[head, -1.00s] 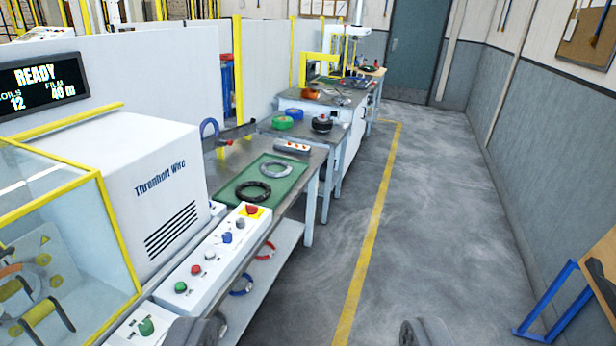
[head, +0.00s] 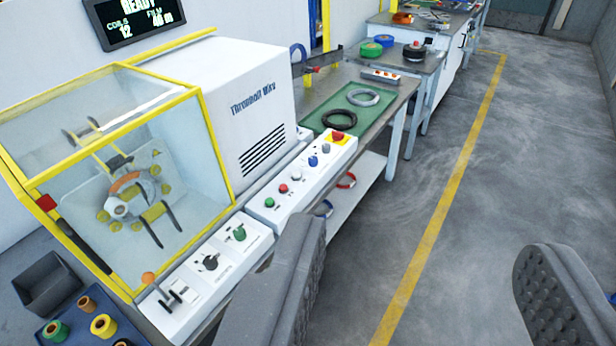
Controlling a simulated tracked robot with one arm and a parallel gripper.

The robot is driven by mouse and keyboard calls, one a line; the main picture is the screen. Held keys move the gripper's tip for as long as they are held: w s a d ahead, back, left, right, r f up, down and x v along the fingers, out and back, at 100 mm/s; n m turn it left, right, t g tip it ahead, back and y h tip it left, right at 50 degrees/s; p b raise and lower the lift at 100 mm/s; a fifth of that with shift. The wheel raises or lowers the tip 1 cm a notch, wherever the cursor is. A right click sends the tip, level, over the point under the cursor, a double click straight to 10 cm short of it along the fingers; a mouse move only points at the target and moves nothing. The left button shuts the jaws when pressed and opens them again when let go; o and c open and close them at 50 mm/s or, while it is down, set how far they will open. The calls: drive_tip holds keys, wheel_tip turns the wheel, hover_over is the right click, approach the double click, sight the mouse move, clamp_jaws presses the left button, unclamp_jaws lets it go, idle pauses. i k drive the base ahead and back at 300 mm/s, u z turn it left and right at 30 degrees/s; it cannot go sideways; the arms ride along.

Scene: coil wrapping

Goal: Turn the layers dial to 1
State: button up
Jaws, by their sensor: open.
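A white control panel (head: 222,276) runs along the front of the wrapping machine. It carries a black dial (head: 210,262) and a green dial (head: 239,233) on separate plates. Their labels are too small to read, so I cannot tell which is the layers dial or where it points. My gripper (head: 420,250) is open and empty, its two grey fingers wide apart over the floor at the lower right. The left finger is close to the panel in the picture and covers part of the bench edge. It touches no dial that I can see.
A yellow-framed clear guard (head: 120,160) encloses the wrapping ring. A lever with an orange knob (head: 148,278) stands at the panel's left end. A button box (head: 300,178) has a red stop button (head: 338,135). A green mat (head: 330,118) holds coils. The aisle floor is clear.

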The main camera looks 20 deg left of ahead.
sight(313, 160)
drive_tip(key=u, duration=0.25)
drive_tip(key=i, duration=2.15)
drive_tip(key=z, duration=0.25)
